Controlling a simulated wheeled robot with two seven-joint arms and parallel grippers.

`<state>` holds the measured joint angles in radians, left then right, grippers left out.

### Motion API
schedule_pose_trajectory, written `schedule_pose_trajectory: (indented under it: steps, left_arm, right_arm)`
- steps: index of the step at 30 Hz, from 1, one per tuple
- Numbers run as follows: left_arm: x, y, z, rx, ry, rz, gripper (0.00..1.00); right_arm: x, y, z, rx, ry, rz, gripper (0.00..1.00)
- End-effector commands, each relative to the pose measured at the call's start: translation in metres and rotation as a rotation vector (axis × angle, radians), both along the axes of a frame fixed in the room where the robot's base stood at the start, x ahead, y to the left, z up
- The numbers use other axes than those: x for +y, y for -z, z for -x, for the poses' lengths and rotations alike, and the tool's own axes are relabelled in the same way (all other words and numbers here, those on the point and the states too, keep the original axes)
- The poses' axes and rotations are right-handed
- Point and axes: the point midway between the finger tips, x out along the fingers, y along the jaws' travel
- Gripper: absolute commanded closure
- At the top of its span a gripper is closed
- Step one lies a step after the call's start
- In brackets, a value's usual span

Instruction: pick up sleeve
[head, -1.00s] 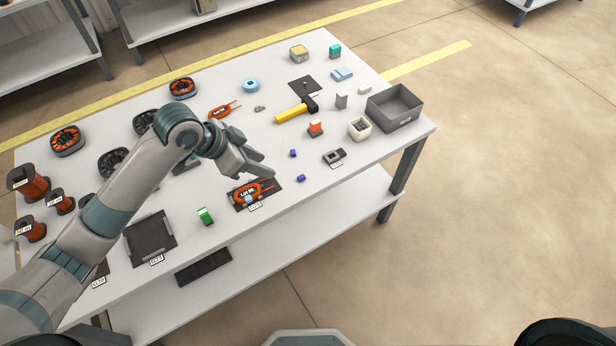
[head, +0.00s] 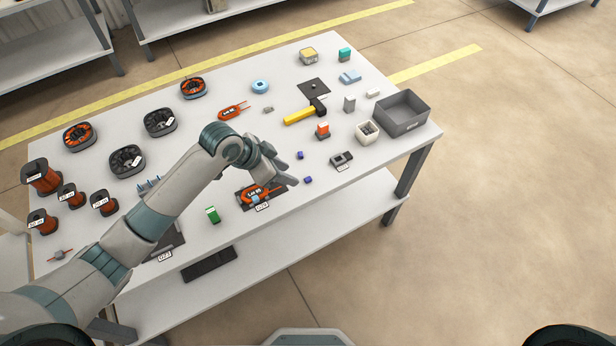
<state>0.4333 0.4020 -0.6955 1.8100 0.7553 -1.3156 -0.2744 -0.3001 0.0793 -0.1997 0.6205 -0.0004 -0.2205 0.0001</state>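Two small dark-blue pieces that look like sleeves lie on the white table: one sleeve (head: 300,155) sits farther back, the other sleeve (head: 308,180) nearer the front edge. My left gripper (head: 288,182) is just left of the nearer sleeve, above the table, with its fingers pointing toward the front right. Its fingers look apart, and I see nothing between them. Both sleeves show clear of the fingers. My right gripper is not in view.
A green block (head: 212,215) is at the left.

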Motion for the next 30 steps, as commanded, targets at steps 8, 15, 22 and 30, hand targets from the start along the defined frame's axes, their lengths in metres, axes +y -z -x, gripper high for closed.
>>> schedule_pose_trajectory:
  steps: [8,15,22,30]
  left_arm:
    - [-0.018,0.030,-0.010,0.001,0.000,0.002,0.66]
    - [-0.020,0.035,-0.012,-0.001,0.001,0.001,0.66]
    - [-0.020,0.035,-0.012,-0.001,0.001,0.001,0.66]
    - [-0.028,0.044,-0.020,0.002,-0.001,0.001,0.66]
  right_arm:
    - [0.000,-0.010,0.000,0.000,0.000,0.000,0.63]
    - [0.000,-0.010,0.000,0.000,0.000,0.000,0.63]
    - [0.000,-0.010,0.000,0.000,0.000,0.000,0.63]
    - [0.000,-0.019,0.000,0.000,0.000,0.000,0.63]
